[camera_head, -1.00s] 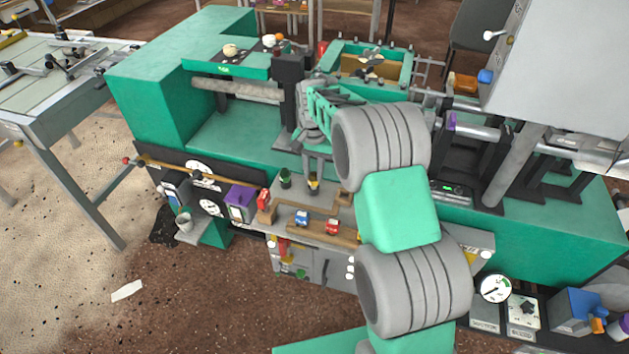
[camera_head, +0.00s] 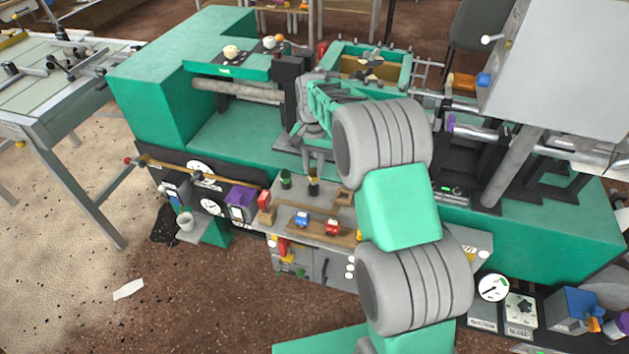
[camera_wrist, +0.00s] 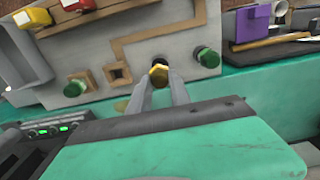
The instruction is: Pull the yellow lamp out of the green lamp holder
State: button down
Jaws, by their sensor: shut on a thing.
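The yellow lamp (camera_wrist: 158,71) is between the fingertips of my gripper (camera_wrist: 161,82) in the wrist view, and the gripper is shut on it. In the head view my gripper (camera_head: 314,170) points down over the panel, with the small yellow lamp (camera_head: 313,179) at its tips. A dark round socket (camera_wrist: 158,60) shows just behind the lamp in the wrist view. Whether the lamp is still seated in it or just clear of it, I cannot tell. A green lamp or knob (camera_head: 286,179) stands beside it; it also shows in the wrist view (camera_wrist: 208,58).
The grey panel (camera_wrist: 120,50) carries a wooden strip, a square wooden socket (camera_wrist: 117,74) and another green knob (camera_wrist: 75,88). The green machine bed (camera_head: 235,140) lies behind the gripper.

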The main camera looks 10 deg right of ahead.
aim_at(314, 169)
jog(key=shift+r, duration=0.15)
jog(key=shift+r+p, duration=1.05)
jog(key=shift+r, duration=0.45)
